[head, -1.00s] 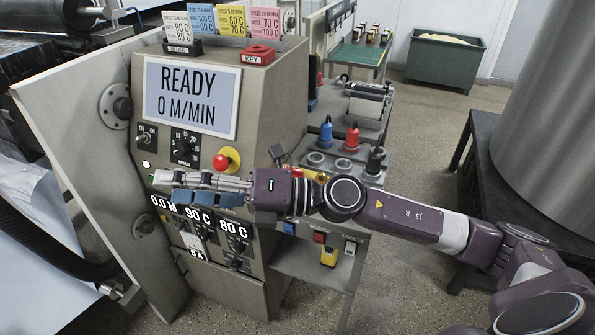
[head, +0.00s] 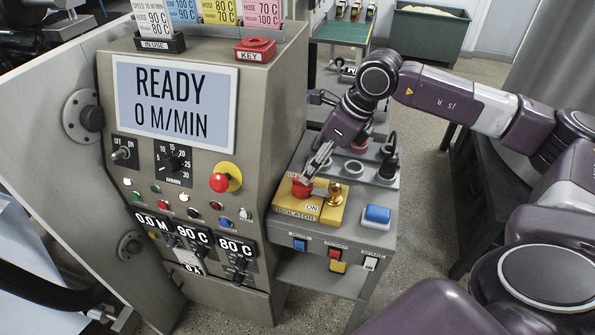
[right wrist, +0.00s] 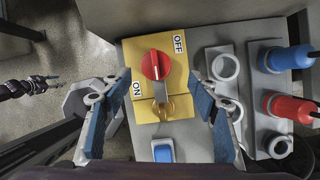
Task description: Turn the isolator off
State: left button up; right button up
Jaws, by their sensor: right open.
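The isolator is a yellow box (head: 322,213) with a red rotary knob (head: 300,188), on the side bench. In the right wrist view the knob (right wrist: 155,64) sits between an OFF label (right wrist: 179,43) and an ON label (right wrist: 137,90). A pale mark on the knob appears to point toward ON. A brass fitting (right wrist: 165,107) is beside the knob. My right gripper (head: 309,176) is over the isolator, and its blue-padded fingers (right wrist: 160,84) are spread on either side of the knob, with nothing held. Whether they touch it cannot be told.
A blue push button (head: 377,214) lies right of the isolator. Blue and red plugs (right wrist: 290,57) and grey sockets (right wrist: 224,67) stand close to the right finger. The control panel with its READY screen (head: 174,103) and red emergency button (head: 219,182) rises on the left.

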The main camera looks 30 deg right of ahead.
aim_at(311, 187)
jog(key=shift+s+a+f+p, duration=0.15)
jog(key=shift+a+f, duration=0.1)
jog(key=shift+f, duration=0.25)
jog(key=shift+s+a+f+p, duration=0.15)
jog(key=shift+a+f, duration=0.05)
jog(key=shift+f, duration=0.3)
jog(key=x, duration=0.2)
jog(key=shift+w+f, duration=0.25)
jog(key=shift+f, duration=0.05)
jog(key=shift+x, duration=0.8)
jog(key=shift+w, duration=0.15)
jog(key=c, duration=1.5)
pick_arm(q)
jog(key=shift+g, duration=0.4)
jog(key=s, duration=0.4)
jog(key=s+r, duration=0.1)
jog(key=shift+s+a, duration=0.1)
jog(key=shift+s, duration=0.3)
pick_arm(e)
grip_shut()
